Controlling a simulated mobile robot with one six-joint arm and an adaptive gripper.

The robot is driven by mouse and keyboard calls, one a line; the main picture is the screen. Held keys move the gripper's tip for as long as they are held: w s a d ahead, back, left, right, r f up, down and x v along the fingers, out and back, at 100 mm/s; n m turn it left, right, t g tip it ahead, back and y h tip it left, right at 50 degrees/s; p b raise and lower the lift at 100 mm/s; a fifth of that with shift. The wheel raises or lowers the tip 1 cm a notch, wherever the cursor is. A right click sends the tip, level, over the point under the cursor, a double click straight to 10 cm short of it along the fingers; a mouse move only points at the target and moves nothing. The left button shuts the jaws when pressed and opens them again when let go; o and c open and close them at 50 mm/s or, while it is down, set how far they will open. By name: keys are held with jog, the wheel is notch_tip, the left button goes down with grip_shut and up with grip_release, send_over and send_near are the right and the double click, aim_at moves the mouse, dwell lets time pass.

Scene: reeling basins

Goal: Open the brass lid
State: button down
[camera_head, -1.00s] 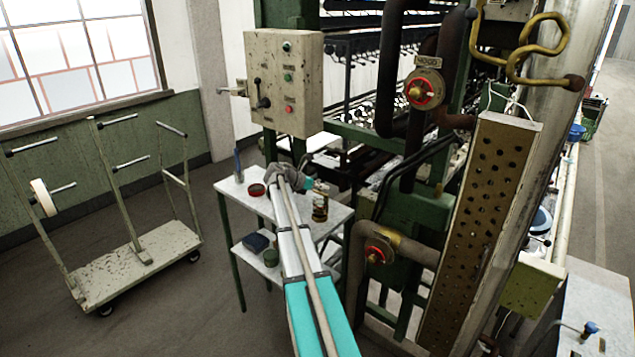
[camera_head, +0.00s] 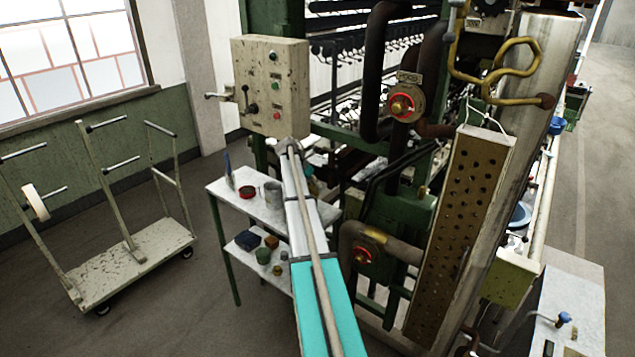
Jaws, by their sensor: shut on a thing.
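I cannot make out the brass lid in this view. My arm (camera_head: 307,232) reaches up from the bottom middle, across the right part of a white two-tier table. Its far end is near the lower edge of a control box. A small teal bit of my wrist (camera_head: 309,171) shows just right of the arm. My gripper is hidden behind the arm, so I cannot see its fingers or what they hold.
The white table (camera_head: 222,188) bears a red dish (camera_head: 248,191) and a grey cup (camera_head: 272,193); small boxes and cups sit below. The control box (camera_head: 269,85) stands behind. Pipes with red valves (camera_head: 401,104) are at right. A trolley (camera_head: 130,268) stands left over open floor.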

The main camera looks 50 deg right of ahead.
jog(key=shift+w, duration=0.2)
jog(key=shift+d, duration=0.1)
jog(key=c, duration=0.6)
grip_release()
jog(key=shift+c, duration=0.2)
jog(key=shift+o, duration=0.3)
jog(key=shift+s, duration=0.1)
